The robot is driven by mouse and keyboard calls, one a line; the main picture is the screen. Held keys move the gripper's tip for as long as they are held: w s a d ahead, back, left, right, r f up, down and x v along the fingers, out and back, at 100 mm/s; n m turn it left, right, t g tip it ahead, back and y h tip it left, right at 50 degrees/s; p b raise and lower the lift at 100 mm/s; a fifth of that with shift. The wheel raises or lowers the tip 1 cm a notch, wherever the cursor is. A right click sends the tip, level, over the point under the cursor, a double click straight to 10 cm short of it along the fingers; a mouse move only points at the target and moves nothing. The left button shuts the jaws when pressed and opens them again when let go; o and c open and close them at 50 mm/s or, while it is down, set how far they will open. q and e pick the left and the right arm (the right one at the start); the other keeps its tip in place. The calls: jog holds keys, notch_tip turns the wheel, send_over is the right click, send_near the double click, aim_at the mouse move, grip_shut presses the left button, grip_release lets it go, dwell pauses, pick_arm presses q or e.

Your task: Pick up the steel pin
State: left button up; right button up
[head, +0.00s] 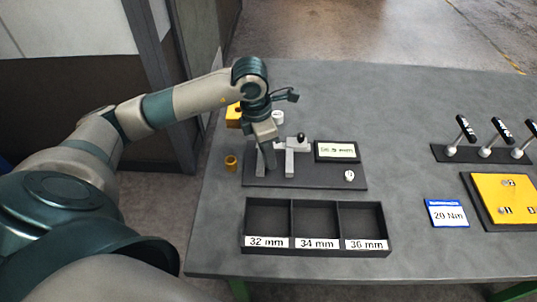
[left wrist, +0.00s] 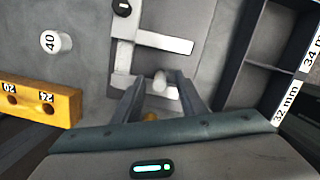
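My left gripper (head: 266,158) points down over the left part of a dark fixture plate (head: 320,181). In the left wrist view its two fingers (left wrist: 159,88) stand apart. A short pale steel cylinder (left wrist: 160,80), which looks like the steel pin, lies between them, seemingly with a gap to each finger. I cannot tell how deep the fingers reach around it. In the head view the gripper hides this pin. A grey slide-like measuring fixture (head: 290,158) stands on the plate right beside the gripper. My right gripper is not in view.
A brass bushing (head: 231,163) stands left of the plate. A yellow block (left wrist: 40,100) and a white cylinder marked 40 (left wrist: 56,42) are behind the gripper. A dark three-compartment tray (head: 316,252) is in front. Black-handled levers (head: 484,151) and a yellow panel (head: 500,200) are at right.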

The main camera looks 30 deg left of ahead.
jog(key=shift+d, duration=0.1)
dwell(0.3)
pick_arm(q)
grip_shut()
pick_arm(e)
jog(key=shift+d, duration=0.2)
pick_arm(q)
jog(key=shift+r, duration=0.1)
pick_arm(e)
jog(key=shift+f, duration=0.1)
